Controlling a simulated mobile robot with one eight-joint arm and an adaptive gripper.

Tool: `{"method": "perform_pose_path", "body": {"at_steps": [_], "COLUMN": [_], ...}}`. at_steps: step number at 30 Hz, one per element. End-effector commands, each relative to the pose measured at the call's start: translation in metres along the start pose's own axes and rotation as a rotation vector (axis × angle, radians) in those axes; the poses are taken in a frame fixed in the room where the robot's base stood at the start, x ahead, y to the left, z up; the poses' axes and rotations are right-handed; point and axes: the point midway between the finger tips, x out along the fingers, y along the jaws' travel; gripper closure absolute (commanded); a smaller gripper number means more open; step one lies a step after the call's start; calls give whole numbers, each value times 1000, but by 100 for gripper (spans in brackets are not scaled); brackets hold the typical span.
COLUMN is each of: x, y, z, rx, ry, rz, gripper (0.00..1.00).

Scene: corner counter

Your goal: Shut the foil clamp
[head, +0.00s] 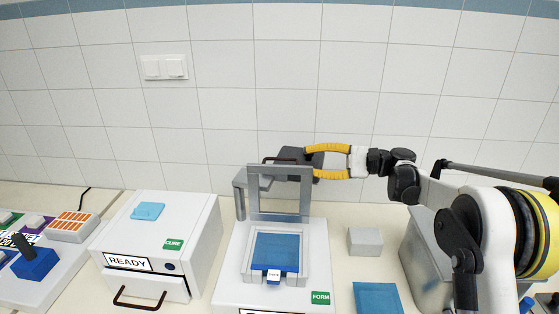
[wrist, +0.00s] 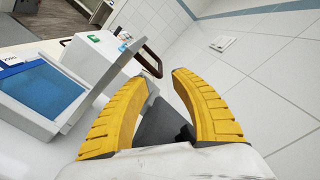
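The foil clamp (head: 305,198) is a grey frame standing upright at the back of the white FORM machine (head: 318,268).
A grey heater-like unit (head: 258,183) on a post stands close behind the frame, near my fingertips. The white CURE box (head: 195,225) is at left. A grey block (head: 365,241) and a blue sheet (head: 377,298) are at right. The tiled wall is behind.

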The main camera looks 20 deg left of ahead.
Motion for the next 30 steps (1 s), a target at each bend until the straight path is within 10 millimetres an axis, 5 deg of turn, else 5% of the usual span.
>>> {"method": "perform_pose_path", "body": {"at_steps": [12, 24, 27, 30], "x": [74, 82, 82, 82], "y": [1, 0, 0, 0], "z": [0, 0, 0, 0], "rx": [-1, -1, -1, -1], "ry": [0, 2, 2, 2], "rz": [2, 0, 1, 1], "gripper": [70, 70, 98, 100]}}
